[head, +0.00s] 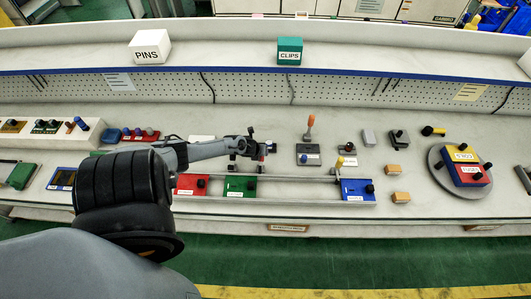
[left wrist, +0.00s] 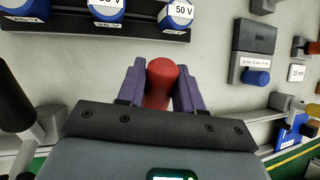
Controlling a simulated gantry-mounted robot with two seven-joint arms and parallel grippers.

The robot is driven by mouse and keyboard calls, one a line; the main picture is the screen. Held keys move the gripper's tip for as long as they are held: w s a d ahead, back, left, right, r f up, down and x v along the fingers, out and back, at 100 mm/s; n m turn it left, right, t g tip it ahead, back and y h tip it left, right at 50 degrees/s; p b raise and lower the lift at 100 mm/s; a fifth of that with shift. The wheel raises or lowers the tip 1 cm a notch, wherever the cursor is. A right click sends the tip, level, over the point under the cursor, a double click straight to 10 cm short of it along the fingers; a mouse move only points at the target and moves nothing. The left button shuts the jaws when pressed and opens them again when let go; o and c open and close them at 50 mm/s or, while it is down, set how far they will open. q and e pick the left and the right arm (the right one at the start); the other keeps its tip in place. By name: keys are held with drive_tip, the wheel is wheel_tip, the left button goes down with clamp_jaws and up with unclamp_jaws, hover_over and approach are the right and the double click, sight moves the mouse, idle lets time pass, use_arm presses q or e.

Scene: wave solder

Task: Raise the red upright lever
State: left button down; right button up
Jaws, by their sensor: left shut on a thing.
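The red lever's handle (left wrist: 162,84) shows in the left wrist view as a red rounded cylinder between the two purple fingers of my left gripper (left wrist: 160,76). The fingers are closed against its sides. Its base and shaft are hidden below the gripper. In the head view my left gripper (head: 247,148) is over the middle of the bench and covers the lever there. My right gripper is not in view.
To the right stand an orange-handled lever (head: 310,122), a grey box with a blue knob (head: 308,153) and a yellow-handled lever (head: 339,163). Red (head: 190,184) and green (head: 240,186) blocks lie in front.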

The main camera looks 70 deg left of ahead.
use_arm(q)
drive_tip(key=shift+s+f, duration=0.15)
drive_tip(key=c, duration=0.9)
unclamp_jaws()
drive_tip(key=shift+o, duration=0.2)
drive_tip(key=shift+s+d+r, duration=0.1)
drive_tip(key=shift+r, duration=0.5)
drive_tip(key=p+v, duration=0.2)
drive_tip(key=v, duration=0.7)
drive_tip(key=shift+d+r+p, duration=0.15)
drive_tip(key=shift+r+p, duration=0.15)
drive_tip(key=shift+p, duration=0.1)
drive_tip(key=shift+s, duration=0.1)
